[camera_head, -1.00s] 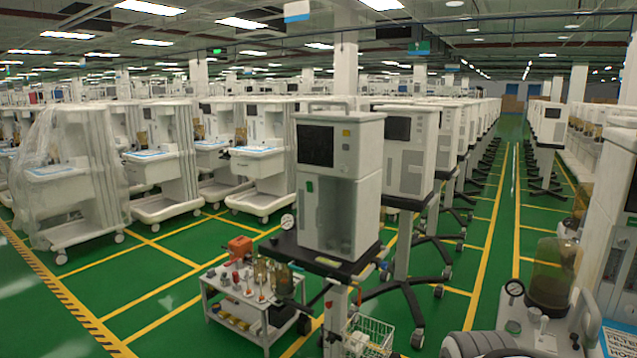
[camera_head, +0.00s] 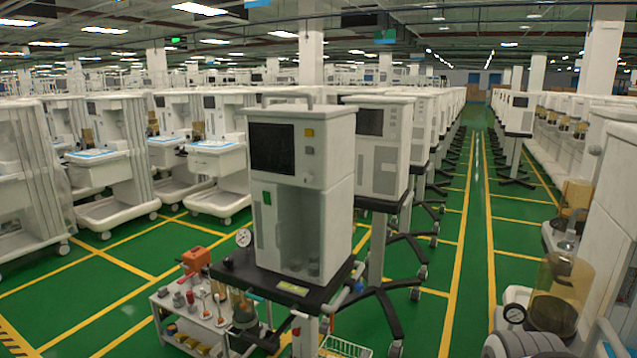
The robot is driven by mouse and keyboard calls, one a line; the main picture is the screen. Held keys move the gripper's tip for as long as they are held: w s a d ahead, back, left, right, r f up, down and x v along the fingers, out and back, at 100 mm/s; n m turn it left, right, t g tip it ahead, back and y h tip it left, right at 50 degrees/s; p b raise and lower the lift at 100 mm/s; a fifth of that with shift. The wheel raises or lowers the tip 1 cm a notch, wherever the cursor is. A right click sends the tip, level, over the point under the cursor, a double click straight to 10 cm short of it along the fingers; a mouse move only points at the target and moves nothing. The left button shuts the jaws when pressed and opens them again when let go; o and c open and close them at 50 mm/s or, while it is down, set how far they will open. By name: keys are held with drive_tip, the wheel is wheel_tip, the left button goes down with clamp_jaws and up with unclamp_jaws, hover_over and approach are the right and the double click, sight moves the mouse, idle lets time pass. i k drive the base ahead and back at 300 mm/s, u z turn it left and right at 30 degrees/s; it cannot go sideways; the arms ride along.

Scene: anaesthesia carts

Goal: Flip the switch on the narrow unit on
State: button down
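A tall, narrow white unit (camera_head: 300,190) stands upright near the middle of the view, on a black shelf (camera_head: 240,275) on a pole stand. Its front has a dark screen (camera_head: 272,148), a small yellowish square (camera_head: 309,132) with a grey one below it, and a small green patch (camera_head: 266,198) lower down. I cannot tell which part is the switch or how it is set. Similar units stand in a row behind it, the nearest one (camera_head: 381,150) just to its right. My gripper is not in view.
A low white trolley (camera_head: 185,325) with bottles and small parts stands at the front left of the unit. Large white carts (camera_head: 105,165) fill the left. A cylinder-topped machine (camera_head: 560,290) stands at the right. A green aisle (camera_head: 475,240) runs open between them.

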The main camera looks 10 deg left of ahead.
sight(265, 195)
drive_tip(key=u, duration=0.2)
drive_tip(key=i, duration=1.05)
drive_tip(key=u, duration=0.75)
